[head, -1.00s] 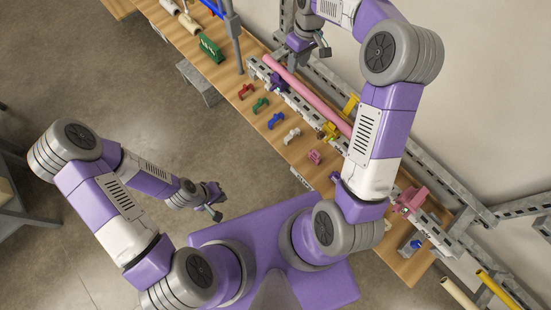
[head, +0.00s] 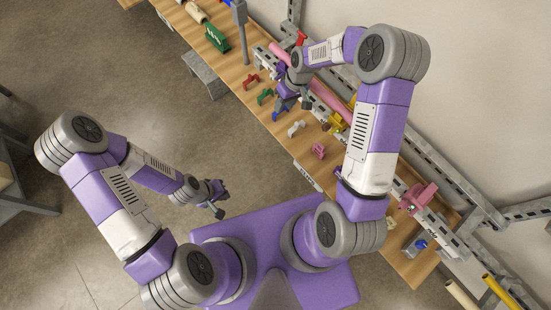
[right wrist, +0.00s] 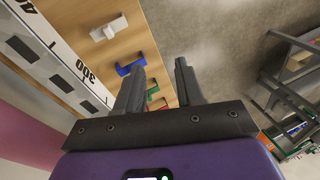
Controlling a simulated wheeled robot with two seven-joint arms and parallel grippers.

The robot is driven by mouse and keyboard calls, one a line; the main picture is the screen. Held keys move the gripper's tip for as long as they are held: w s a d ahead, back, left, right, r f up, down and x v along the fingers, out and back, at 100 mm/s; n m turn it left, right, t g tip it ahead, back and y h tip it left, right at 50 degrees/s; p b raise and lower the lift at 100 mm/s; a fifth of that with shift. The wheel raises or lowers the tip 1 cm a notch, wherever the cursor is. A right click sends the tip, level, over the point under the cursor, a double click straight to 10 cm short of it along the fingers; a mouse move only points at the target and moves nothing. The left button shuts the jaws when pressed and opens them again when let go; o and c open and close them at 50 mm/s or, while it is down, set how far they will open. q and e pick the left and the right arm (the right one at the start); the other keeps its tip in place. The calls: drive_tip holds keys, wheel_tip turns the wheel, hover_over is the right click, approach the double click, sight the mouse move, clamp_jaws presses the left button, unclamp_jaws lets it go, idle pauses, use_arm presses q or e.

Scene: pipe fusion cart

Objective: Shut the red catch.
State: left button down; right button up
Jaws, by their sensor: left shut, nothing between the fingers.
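A red part (head: 302,38) stands up by the rail at the far end of the pink pipe, just beyond my right wrist; I take it for the red catch, and its lower part is hidden. My right gripper (head: 297,104) hangs over the bench near the rail. In the right wrist view (right wrist: 160,70) its fingers are apart with nothing between them. A small loose red clip (head: 250,81) lies on the bench to its left. My left gripper (head: 218,211) is shut and empty, away from the bench over the floor.
The pink pipe (head: 336,105) lies along the slotted rail. Loose green (head: 265,96), white (head: 296,129) and pink (head: 318,151) clips lie on the bench front. A yellow catch (head: 336,121) and a large pink clamp (head: 418,198) sit on the rail. A grey post (head: 241,35) stands left.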

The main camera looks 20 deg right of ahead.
drive_tip(key=s+a+f+m+b, duration=0.2)
drive_tip(key=s+a+f, duration=0.1)
drive_tip(key=s+f, duration=0.4)
drive_tip(key=s+a+f+m+y+b, duration=0.1)
drive_tip(key=s+a+f+b, duration=0.2)
drive_tip(key=s+f, duration=0.3)
drive_tip(key=shift+s+a+f+m, duration=0.4)
drive_tip(key=shift+a+f, duration=0.35)
drive_tip(key=shift+f, duration=1.5)
drive_tip(key=shift+w, duration=0.1)
drive_tip(key=shift+m, duration=0.7)
drive_tip(key=s+f+b, duration=0.1)
drive_tip(key=s, duration=0.1)
drive_tip(key=s+a+f+b, duration=0.1)
drive_tip(key=s, duration=0.1)
drive_tip(key=s+f+b, duration=0.1)
drive_tip(key=s, duration=0.1)
drive_tip(key=shift+s+a+f, duration=0.15)
drive_tip(key=shift+f, duration=0.25)
drive_tip(key=shift+s, duration=0.1)
